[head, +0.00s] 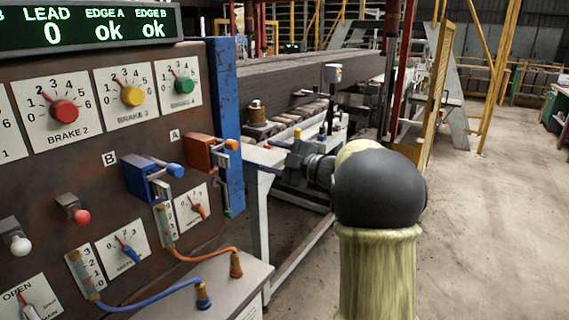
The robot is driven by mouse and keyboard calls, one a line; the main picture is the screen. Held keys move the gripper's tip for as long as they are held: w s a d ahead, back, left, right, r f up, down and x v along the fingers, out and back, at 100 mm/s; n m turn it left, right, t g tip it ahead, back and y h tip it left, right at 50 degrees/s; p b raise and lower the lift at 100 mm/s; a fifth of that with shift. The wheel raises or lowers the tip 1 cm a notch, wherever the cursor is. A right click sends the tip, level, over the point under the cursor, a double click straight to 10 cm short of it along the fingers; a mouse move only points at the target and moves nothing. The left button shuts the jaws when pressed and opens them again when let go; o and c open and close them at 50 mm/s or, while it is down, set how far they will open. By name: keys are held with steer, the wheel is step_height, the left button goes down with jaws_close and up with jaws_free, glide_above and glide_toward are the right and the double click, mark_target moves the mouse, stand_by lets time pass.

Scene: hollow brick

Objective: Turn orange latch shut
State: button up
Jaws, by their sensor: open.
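The orange latch (206,152) sits on the right side of the brown panel, beside a white plate marked A. Its orange-tipped handle sticks out to the right, near the panel's blue edge post. I cannot tell from this view whether it is fully open. My gripper (289,164) is to the right of the latch, apart from it, in front of the white bench frame. It is open, and I see nothing held in it. The fingers are small and dark, partly lost against the background.
A blue latch (139,178) marked B sits left of and below the orange one. Below are small dials and orange and blue cables running to plugs on a grey ledge (215,287). A blue post (226,110) edges the panel. Floor to the right is clear.

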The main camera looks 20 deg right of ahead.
steer(key=v, duration=0.3)
steer(key=shift+s+d, duration=0.15)
steer(key=shift+s, duration=0.05)
